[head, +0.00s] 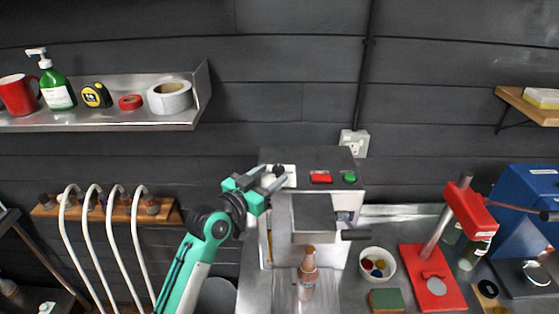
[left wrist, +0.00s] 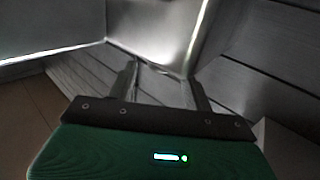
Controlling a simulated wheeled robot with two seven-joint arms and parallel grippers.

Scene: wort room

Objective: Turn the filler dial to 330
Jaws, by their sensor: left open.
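The filler (head: 320,159) is a grey metal machine on the steel counter. A small dark round knob, which looks like the dial (head: 279,169), sits on a white plate at the left of its top panel. Its setting is too small to read. My left gripper (head: 268,176) is open, with its fingertips at the near left side of the knob; I cannot tell whether they touch it. In the left wrist view, the open fingers (left wrist: 165,75) point at blurred grey metal surfaces, and no dial can be made out. My right gripper is not in view.
A red switch (head: 320,177) and green button (head: 349,177) sit right of the dial. A brown bottle (head: 307,275) stands in front of the filler. A white bowl (head: 377,265), green sponge (head: 386,300) and red press (head: 432,277) stand to the right. Hoses (head: 97,230) hang left.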

